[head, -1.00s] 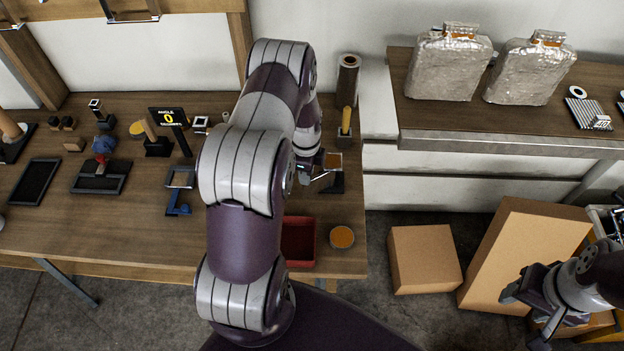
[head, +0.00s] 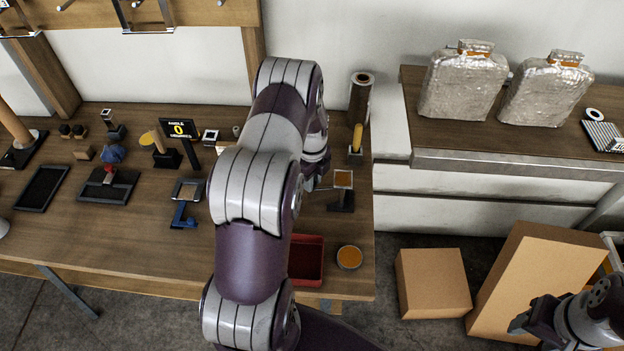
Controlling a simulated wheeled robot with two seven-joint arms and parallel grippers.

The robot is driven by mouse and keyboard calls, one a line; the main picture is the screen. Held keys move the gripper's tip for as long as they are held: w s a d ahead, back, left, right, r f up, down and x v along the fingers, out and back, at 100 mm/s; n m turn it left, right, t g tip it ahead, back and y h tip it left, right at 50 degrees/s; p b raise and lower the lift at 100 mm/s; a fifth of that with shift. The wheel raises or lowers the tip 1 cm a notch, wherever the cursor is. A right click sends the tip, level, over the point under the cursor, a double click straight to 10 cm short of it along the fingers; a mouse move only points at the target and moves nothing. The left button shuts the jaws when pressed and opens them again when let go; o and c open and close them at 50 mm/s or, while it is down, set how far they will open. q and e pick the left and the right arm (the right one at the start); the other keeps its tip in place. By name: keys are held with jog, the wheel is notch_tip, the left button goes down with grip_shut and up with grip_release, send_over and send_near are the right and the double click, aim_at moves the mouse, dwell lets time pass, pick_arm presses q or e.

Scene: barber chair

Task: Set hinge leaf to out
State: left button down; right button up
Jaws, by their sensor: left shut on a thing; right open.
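A small dark stand (head: 341,201) with a square, orange-faced plate in a light frame (head: 343,179) is at the right end of the workbench. It looks like the hinge piece, but I cannot tell its leaf's position clearly. My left gripper (head: 318,186) is just left of it, mostly hidden by my own arm. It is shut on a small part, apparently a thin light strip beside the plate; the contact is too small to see. An angle display (head: 180,129) reads 0. My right gripper (head: 522,325) is open and empty at the lower right, away from the bench.
Cardboard boxes (head: 433,283) stand on the floor at right. A shelf with foil bags (head: 463,85) is above.

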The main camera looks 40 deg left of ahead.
pick_arm(q)
jog(key=c, duration=0.9)
grip_release()
jog(key=shift+c, duration=0.2)
jog(key=shift+w+r, duration=0.1)
jog(key=shift+r, duration=0.25)
notch_tip(320, 180, up, 12)
jog(key=b, duration=0.2)
jog(key=shift+b, duration=0.4)
